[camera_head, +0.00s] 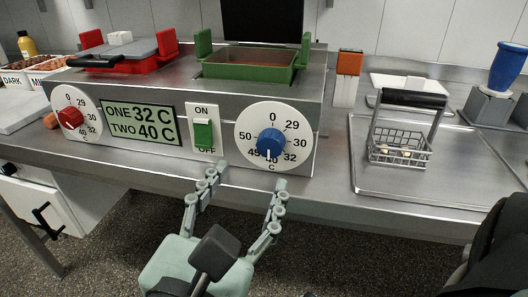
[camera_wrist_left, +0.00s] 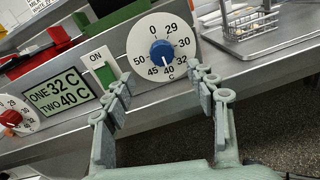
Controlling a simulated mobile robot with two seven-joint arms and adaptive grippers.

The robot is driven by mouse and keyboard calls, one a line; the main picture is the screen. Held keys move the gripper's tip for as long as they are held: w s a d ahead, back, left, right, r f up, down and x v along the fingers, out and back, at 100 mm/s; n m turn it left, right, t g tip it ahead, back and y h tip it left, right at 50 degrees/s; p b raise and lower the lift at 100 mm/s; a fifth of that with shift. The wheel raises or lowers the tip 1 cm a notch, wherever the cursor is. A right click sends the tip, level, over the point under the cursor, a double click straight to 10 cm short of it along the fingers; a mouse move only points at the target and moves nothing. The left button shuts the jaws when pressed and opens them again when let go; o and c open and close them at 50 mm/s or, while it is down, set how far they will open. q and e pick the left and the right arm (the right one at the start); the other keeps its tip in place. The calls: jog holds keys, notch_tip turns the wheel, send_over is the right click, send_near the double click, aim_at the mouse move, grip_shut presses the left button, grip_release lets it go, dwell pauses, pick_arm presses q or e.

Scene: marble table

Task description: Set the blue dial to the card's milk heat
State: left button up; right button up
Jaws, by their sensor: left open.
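The blue dial (camera_head: 270,143) sits on a white round face on the front of the steel unit; it also shows in the left wrist view (camera_wrist_left: 162,52). Its white mark points down, at about 40. My left gripper (camera_head: 251,176) is open and empty, its fingers apart just in front of and below the dial, not touching it. The fingers also show in the left wrist view (camera_wrist_left: 160,74). A card (camera_wrist_left: 128,9) with a line starting "MILK" is cut off at the top of the wrist view; its heat value is not readable.
A green display (camera_head: 140,123) reads ONE 32 C, TWO 40 C. A red dial (camera_head: 70,118) is left of it, and a green ON/OFF switch (camera_head: 203,134) stands between display and blue dial. A wire basket (camera_head: 400,147) rests on a tray (camera_head: 440,190) at right.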

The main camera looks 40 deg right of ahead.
aim_at(268, 149)
pick_arm(q)
jog(key=shift+m, duration=0.3)
jog(key=x, duration=0.6)
jog(key=shift+d+b, duration=0.2)
jog(key=shift+b, duration=0.1)
jog(key=shift+w+d, duration=0.35)
jog(key=shift+d, duration=0.2)
pick_arm(e)
jog(key=shift+a+r, duration=0.15)
jog(key=shift+r, duration=0.55)
pick_arm(q)
jog(key=c, duration=1.2)
